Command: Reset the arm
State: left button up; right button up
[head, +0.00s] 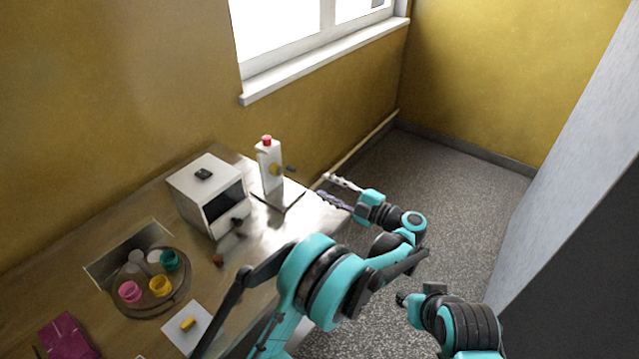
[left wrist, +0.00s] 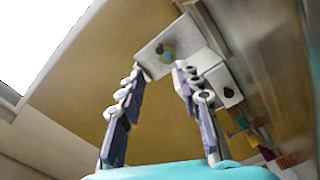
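My left gripper (head: 325,186) is at the right end of the table, just right of the white dispenser (head: 270,168) with a red cap. Its two fingers are spread and nothing shows between them. In the left wrist view the open fingers (left wrist: 157,75) point toward a white upright piece (left wrist: 152,58) with a round knob, apart from it as far as I can tell. My left arm (head: 320,280) reaches in across the table's front right side. Part of my right arm (head: 462,325) shows at the lower right; its gripper does not show clearly.
A white box (head: 192,182) with a dark opening stands left of the dispenser. A round tray (head: 180,301) holds several coloured jars. A yellow block (head: 188,323) lies on a white sheet, near a magenta item (head: 65,338). Open floor (head: 450,190) lies right of the table.

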dwell(0.4)
pick_arm(q)
jog(key=w+a+r+m+t+h, duration=0.15)
jog(key=r+t, duration=0.25)
jog(key=r, duration=0.4)
jog(key=w+a+r+m+t+h, duration=0.1)
jog(key=w+r+m+t+h, duration=0.15)
jog(key=r, duration=0.65)
jog(key=s+r+m+t+h, duration=0.45)
jog(key=r+m+h, duration=0.45)
jog(key=m+h, duration=0.4)
jog(key=s+a+f+m+g, duration=0.2)
jog(key=s+a+f+g, duration=0.2)
jog(key=s+f, duration=0.5)
jog(key=s+a+f+m+g+y, duration=0.1)
jog(key=s+a+f+m+g, duration=0.1)
jog(key=s+a+f+g, duration=0.3)
jog(key=s+a+f+m+g+y, duration=0.1)
jog(key=s+a+f+m+g, duration=0.2)
jog(key=s+f, duration=1)
jog(key=shift+s+a+f+g, duration=0.15)
jog(key=shift+s+a+g, duration=0.4)
jog(key=shift+s, duration=0.4)
jog(key=shift+s+a+f+g, duration=0.1)
jog(key=shift+s+a+g, duration=0.25)
jog(key=shift+s+a, duration=0.5)
jog(key=shift+s+d, duration=0.1)
